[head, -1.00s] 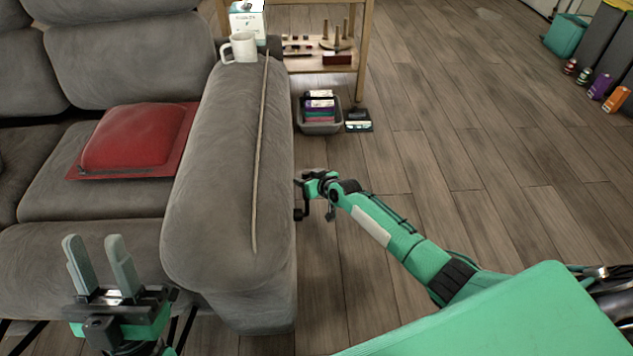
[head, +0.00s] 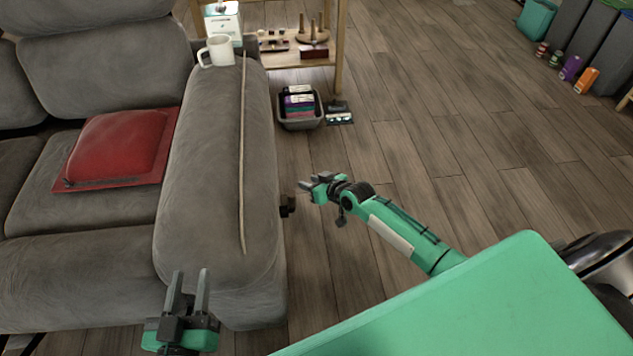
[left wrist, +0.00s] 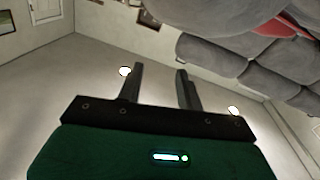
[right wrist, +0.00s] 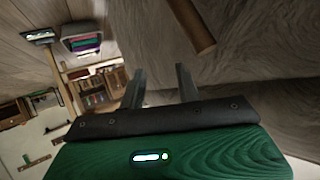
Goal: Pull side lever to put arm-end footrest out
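The grey sofa's padded arm (head: 205,200) fills the middle of the head view. A small dark brown side lever (head: 288,204) sticks out of its right side. It looks like a brown wooden bar (right wrist: 190,26) at the top of the right wrist view. My right gripper (head: 313,186) is open and empty, just right of the lever, with a small gap between them. Its fingers (right wrist: 161,80) stand apart below the bar. My left gripper (head: 188,278) is open and empty by the arm's front end. Its fingers also show apart in the left wrist view (left wrist: 158,82). No extended footrest shows.
A white mug (head: 217,51) and a thin stick (head: 243,150) lie on the sofa arm. A red cushion (head: 115,148) is on the seat. A grey bin (head: 299,108) stands on the floor beyond. The wooden floor (head: 430,130) to the right is mostly clear.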

